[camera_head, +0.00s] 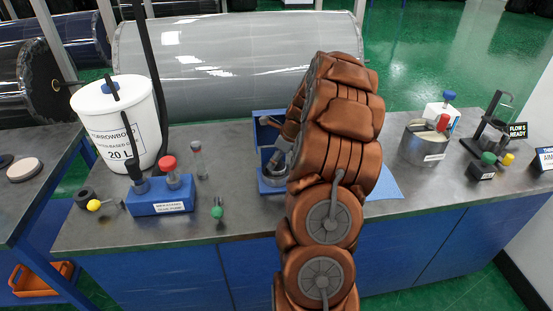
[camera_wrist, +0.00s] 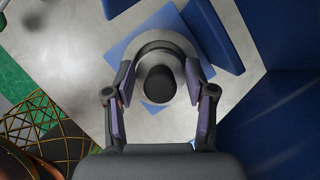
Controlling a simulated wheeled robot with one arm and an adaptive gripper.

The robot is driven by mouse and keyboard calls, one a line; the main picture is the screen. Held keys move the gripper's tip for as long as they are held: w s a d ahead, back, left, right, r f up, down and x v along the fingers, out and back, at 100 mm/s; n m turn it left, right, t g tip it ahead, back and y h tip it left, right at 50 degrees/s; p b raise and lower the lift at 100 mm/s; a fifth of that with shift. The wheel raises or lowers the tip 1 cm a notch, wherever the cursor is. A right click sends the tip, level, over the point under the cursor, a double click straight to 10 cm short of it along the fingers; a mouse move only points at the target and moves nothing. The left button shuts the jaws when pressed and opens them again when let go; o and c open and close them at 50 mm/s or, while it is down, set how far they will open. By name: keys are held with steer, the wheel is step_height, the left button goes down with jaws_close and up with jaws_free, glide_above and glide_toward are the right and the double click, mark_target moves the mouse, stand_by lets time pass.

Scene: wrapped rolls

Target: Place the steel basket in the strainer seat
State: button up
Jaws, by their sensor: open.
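In the wrist view, a round grey metal piece (camera_wrist: 143,73) with a dark cylindrical middle (camera_wrist: 158,85) is seen from above over a blue surface. I cannot tell whether it is the steel basket or the strainer seat. My gripper (camera_wrist: 157,72) is open, with one finger on each side of the dark middle; contact is not clear. In the head view, a small metal cylindrical part (camera_head: 272,180) sits at a blue stand (camera_head: 268,128), left of my arm. My arm hides most of the gripper and part of the stand there.
A blue mat (camera_head: 385,186) lies right of my arm.

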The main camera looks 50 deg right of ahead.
steer(key=b+v, duration=0.3)
steer(key=v, duration=0.9)
steer(key=s+a+r+n+g, duration=0.1)
steer(key=s+a+n+g, duration=0.1)
steer(key=a+n, duration=0.8)
steer(key=s+a+r+n+g, duration=0.15)
steer(key=a+n, duration=0.25)
steer(key=a, duration=1.2)
steer(key=s+a+f+n, duration=0.1)
steer(key=s+a+n, duration=0.3)
steer(key=s+n, duration=0.2)
steer(key=s+a+f+n+g+h, duration=0.1)
steer(key=s+a+n, duration=0.3)
steer(key=s, duration=0.5)
steer(key=s+a+f+n+g, duration=0.1)
steer(key=s+a+f+n, duration=0.2)
steer(key=s+a+n, duration=0.2)
steer(key=s+n, duration=0.2)
steer(key=n, duration=0.1)
steer(key=shift+s, duration=0.2)
steer(key=shift+d+g, duration=0.15)
steer(key=shift+g, duration=0.1)
